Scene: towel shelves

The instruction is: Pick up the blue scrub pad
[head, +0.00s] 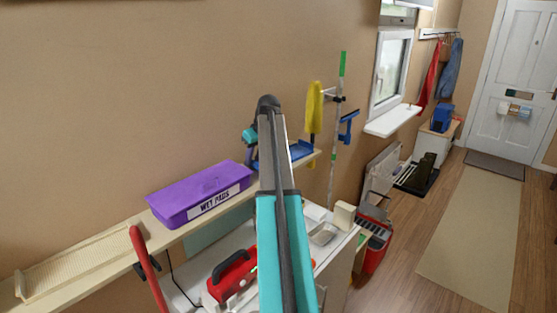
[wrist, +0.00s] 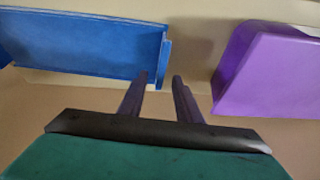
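I cannot surely pick out a blue scrub pad in either view. A blue tray-like thing (head: 300,151) lies on the wall shelf, partly hidden behind my arm. A blue tray with a raised edge (wrist: 85,42) fills the upper left of the wrist view. Whether a pad lies in it is not visible. My gripper (wrist: 160,76) is open, with two dark fingers apart and nothing between them. Its tips show near the blue tray's right end, left of the purple bin (wrist: 265,70). In the head view my arm hides most of that spot.
The purple bin, labelled wet rags (head: 200,195), stands on the narrow wall shelf (head: 95,252). A beige ribbed tray (head: 80,265) lies at the shelf's left. A yellow cloth (head: 314,108) and a blue tool (head: 348,127) hang on the wall.

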